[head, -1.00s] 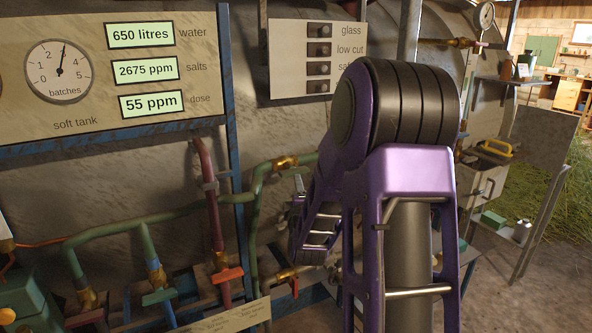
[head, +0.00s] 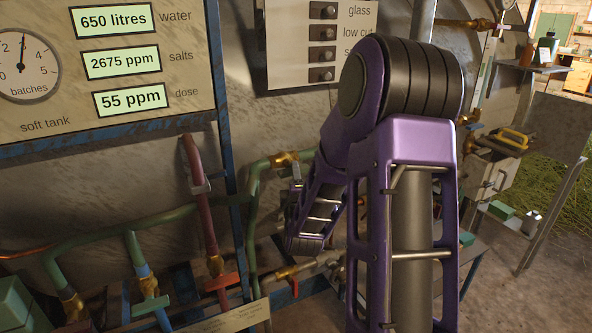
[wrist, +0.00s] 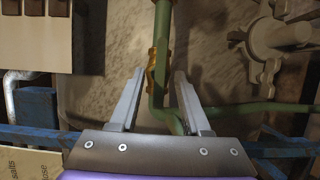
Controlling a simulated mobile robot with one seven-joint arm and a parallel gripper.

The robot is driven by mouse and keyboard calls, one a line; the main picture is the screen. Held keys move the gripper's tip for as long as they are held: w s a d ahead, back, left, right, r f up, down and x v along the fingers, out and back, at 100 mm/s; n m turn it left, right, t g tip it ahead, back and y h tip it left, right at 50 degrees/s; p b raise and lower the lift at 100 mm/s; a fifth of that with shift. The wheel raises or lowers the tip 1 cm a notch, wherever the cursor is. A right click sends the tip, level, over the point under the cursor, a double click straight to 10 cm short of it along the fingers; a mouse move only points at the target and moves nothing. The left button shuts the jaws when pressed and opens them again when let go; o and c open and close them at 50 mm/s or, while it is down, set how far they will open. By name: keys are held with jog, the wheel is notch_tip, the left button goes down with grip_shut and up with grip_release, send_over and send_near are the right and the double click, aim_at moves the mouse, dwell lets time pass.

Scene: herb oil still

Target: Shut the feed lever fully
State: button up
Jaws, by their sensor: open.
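In the wrist view my gripper (wrist: 160,73) is open, its two grey fingers apart. A green pipe (wrist: 163,20) with a brass valve (wrist: 151,75) shows between the fingers; I cannot tell how far beyond the tips it lies. The brass valve also shows in the head view (head: 284,159), beside my arm. No readable label marks the feed lever, and I cannot tell its position. Other lever handles in the head view are red (head: 220,282) and blue (head: 152,305). My arm hides most of my gripper in the head view.
A gauge panel (head: 190,60) and a switch panel (head: 290,70) hang above the pipes. A blue frame post (head: 230,130) stands left of the green pipe. A label plate (head: 235,317) is below. A shelf with bottles (head: 530,66) is at right.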

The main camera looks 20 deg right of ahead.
jog(key=shift+w, duration=0.2)
grip_shut()
dwell(0.3)
